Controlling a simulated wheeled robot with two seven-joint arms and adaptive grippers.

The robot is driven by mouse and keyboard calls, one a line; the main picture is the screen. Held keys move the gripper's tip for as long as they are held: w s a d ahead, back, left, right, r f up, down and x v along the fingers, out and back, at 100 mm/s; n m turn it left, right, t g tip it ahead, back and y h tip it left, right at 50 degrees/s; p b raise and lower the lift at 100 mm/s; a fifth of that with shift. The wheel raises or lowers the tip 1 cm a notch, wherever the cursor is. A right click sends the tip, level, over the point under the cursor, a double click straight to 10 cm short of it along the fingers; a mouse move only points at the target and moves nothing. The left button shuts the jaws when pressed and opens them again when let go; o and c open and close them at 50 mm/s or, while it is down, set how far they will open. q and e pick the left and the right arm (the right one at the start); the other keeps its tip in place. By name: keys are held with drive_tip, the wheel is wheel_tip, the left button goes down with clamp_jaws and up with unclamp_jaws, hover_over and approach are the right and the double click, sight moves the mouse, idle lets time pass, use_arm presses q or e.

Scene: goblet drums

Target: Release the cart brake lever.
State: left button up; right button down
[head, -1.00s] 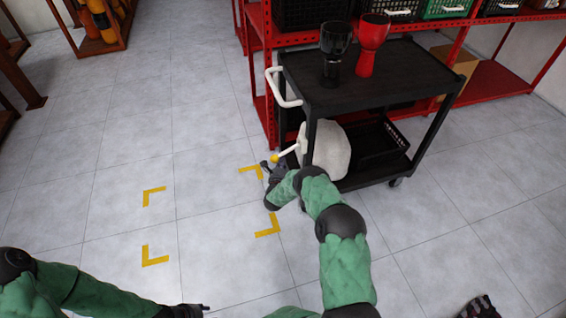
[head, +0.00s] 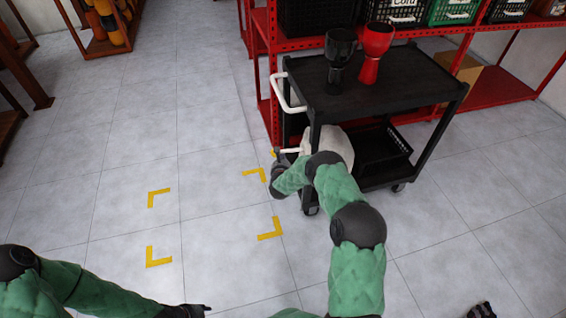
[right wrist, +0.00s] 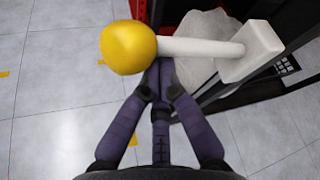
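The cart (head: 400,80) is black, with two shelves and a white push handle (head: 284,92). The brake lever (head: 290,150) is a white rod on the cart's near left leg. In the right wrist view, the lever (right wrist: 200,47) runs from a white block to a yellow knob (right wrist: 128,47). My right gripper (head: 278,160) is at the knob end. In the right wrist view, its fingers (right wrist: 160,88) converge just under the rod, which hides their tips; contact cannot be told. They look shut with nothing between them. My left gripper (head: 192,311) is low at the bottom edge, its fingers unclear.
A black drum (head: 338,62) and a red drum (head: 375,52) stand on the cart's top. A pale sack (head: 335,146) and a black crate (head: 380,150) are on its lower shelf. A red rack (head: 272,75) stands behind. Yellow corner marks (head: 158,198) lie on clear floor.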

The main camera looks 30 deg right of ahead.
drive_tip(key=shift+r+m, duration=0.3)
drive_tip(key=shift+r, duration=0.05)
drive_tip(key=shift+s+r, duration=0.1)
drive_tip(key=shift+r, duration=0.7)
